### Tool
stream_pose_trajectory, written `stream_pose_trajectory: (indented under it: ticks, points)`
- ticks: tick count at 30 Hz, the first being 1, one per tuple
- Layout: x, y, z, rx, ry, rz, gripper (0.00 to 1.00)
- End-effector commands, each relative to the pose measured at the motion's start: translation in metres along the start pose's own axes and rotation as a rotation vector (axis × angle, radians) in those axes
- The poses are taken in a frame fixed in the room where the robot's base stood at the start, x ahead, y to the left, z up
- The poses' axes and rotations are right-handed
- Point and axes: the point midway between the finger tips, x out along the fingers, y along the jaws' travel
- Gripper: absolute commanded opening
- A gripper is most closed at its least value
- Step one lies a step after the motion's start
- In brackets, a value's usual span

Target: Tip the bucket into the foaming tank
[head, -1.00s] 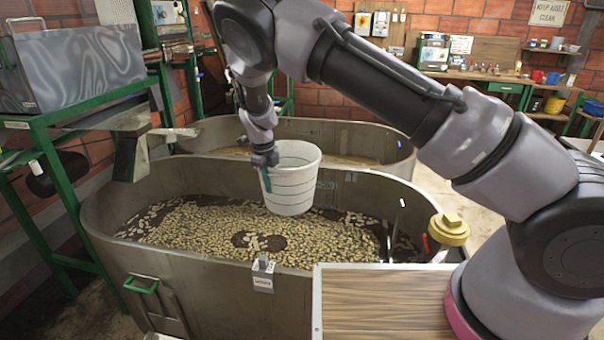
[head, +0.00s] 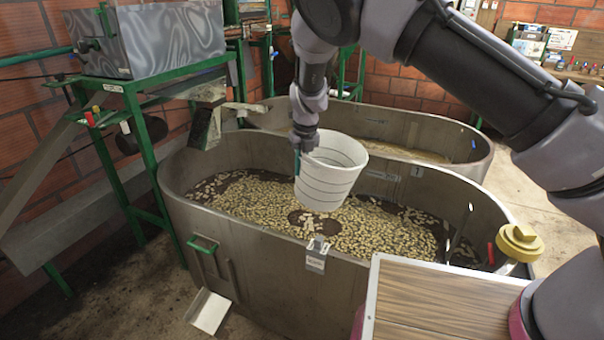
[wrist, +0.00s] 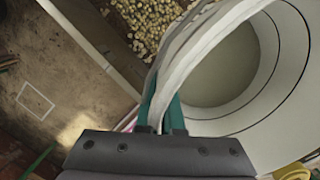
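A white bucket (head: 331,172) with dark ring lines hangs over the near steel tank (head: 265,262), mouth up and slightly tilted. My gripper (head: 303,152) is shut on the bucket's rim at its left side. In the wrist view, the teal fingers of my gripper (wrist: 163,112) pinch the wall of the bucket (wrist: 285,120). Its inside looks pale; whether liquid lies at the bottom I cannot tell. The near tank holds pale beans (head: 250,205) with dark patches between them. A second tank (head: 395,120) behind it holds a flat brownish surface. I cannot make out clear foam in either.
A wooden-topped surface (head: 440,300) stands at the front right, beside a yellow cap (head: 519,240) on the near tank's right end. A green-framed machine (head: 150,40) with a chute stands at the left. A white scoop-like piece (head: 208,311) lies on the floor.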

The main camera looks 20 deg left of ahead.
Motion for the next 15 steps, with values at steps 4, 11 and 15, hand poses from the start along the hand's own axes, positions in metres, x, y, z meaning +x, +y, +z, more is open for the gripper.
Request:
stream_pose_trajectory:
  ticks: [4,11,15]
  points:
    - [-0.015,0.002,0.005,0.007,-0.051,0.064,0.00]
    - [-0.033,0.005,0.009,0.015,-0.123,0.158,0.00]
    - [-0.042,0.004,0.009,0.024,-0.169,0.220,0.00]
